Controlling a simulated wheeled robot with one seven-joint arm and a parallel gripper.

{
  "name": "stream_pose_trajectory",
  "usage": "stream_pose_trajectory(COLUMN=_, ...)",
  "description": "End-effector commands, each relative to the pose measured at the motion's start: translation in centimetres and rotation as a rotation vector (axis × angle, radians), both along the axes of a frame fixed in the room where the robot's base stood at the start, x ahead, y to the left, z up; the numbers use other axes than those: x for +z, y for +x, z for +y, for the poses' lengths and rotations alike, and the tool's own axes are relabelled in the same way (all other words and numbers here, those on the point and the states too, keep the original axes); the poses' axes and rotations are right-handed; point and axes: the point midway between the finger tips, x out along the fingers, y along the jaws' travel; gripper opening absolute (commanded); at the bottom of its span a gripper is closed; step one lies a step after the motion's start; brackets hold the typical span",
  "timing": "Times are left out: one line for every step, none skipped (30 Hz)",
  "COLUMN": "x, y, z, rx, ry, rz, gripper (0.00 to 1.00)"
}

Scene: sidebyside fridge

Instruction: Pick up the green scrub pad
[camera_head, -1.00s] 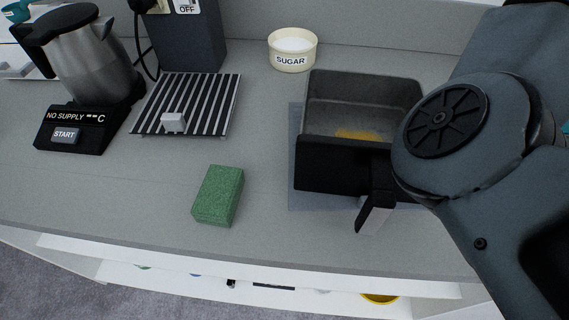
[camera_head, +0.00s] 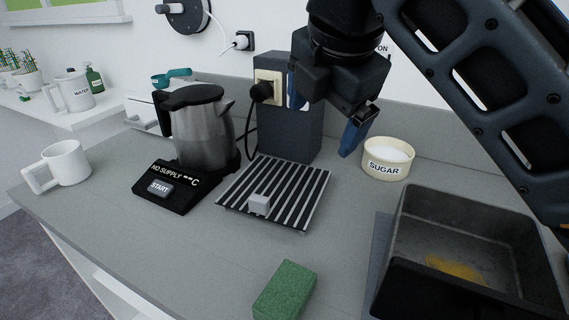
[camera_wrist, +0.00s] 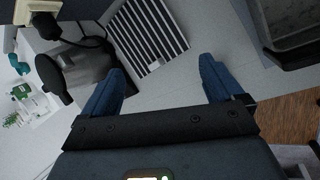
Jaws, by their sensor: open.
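The green scrub pad (camera_head: 285,291) lies flat on the grey counter at the bottom middle of the head view. I do not see it in the wrist view. My gripper (camera_head: 322,128) is up in the air at the back of the counter, in front of the dark box and left of the sugar bowl. It is well above and behind the pad. In the wrist view its blue fingers (camera_wrist: 161,68) stand wide apart with nothing between them.
The striped drip grid (camera_head: 275,192) lies behind the pad. A steel kettle (camera_head: 204,135) on its black base (camera_head: 182,184) stands left. A dark drawer-like bin (camera_head: 407,226) is at right. The sugar bowl (camera_head: 386,160) and a white mug (camera_head: 68,162) stand on the counter. Counter around the pad is clear.

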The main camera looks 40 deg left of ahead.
Motion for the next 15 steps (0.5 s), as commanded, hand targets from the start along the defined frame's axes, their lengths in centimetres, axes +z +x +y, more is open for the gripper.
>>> stream_pose_trajectory(x=-3.1, y=-1.9, z=-0.2, rx=0.070, ry=-0.073, rz=0.036, gripper=0.94)
stream_pose_trajectory(x=-4.8, y=-3.1, z=-0.4, rx=0.109, ry=-0.112, rz=0.061, gripper=0.94)
stream_pose_trajectory(x=-6.8, y=-4.6, z=-0.7, rx=0.157, ry=-0.162, rz=0.094, gripper=0.94)
stream_pose_trajectory(x=-8.2, y=-5.7, z=-1.1, rx=0.189, ry=-0.197, rz=0.118, gripper=0.94)
stream_pose_trajectory(x=-9.4, y=-6.6, z=-1.4, rx=0.217, ry=-0.227, rz=0.141, gripper=0.94)
stream_pose_trajectory(x=-10.9, y=-7.7, z=-2.0, rx=0.249, ry=-0.265, rz=0.171, gripper=0.94)
stream_pose_trajectory(x=-11.8, y=-8.4, z=-2.4, rx=0.270, ry=-0.290, rz=0.190, gripper=0.94)
stream_pose_trajectory(x=-12.6, y=-9.1, z=-2.7, rx=0.288, ry=-0.310, rz=0.208, gripper=0.94)
stream_pose_trajectory(x=-13.4, y=-9.8, z=-3.1, rx=0.307, ry=-0.333, rz=0.228, gripper=0.94)
stream_pose_trajectory(x=-13.9, y=-10.1, z=-3.4, rx=0.318, ry=-0.347, rz=0.239, gripper=0.94)
stream_pose_trajectory(x=-14.3, y=-10.5, z=-3.6, rx=0.326, ry=-0.358, rz=0.249, gripper=0.94)
stream_pose_trajectory(x=-14.7, y=-10.8, z=-3.8, rx=0.334, ry=-0.367, rz=0.258, gripper=0.94)
stream_pose_trajectory(x=-15.0, y=-10.9, z=-3.9, rx=0.337, ry=-0.372, rz=0.263, gripper=0.94)
stream_pose_trajectory(x=-15.3, y=-11.0, z=-4.0, rx=0.339, ry=-0.375, rz=0.265, gripper=0.94)
stream_pose_trajectory(x=-15.6, y=-11.0, z=-4.0, rx=0.340, ry=-0.376, rz=0.267, gripper=0.94)
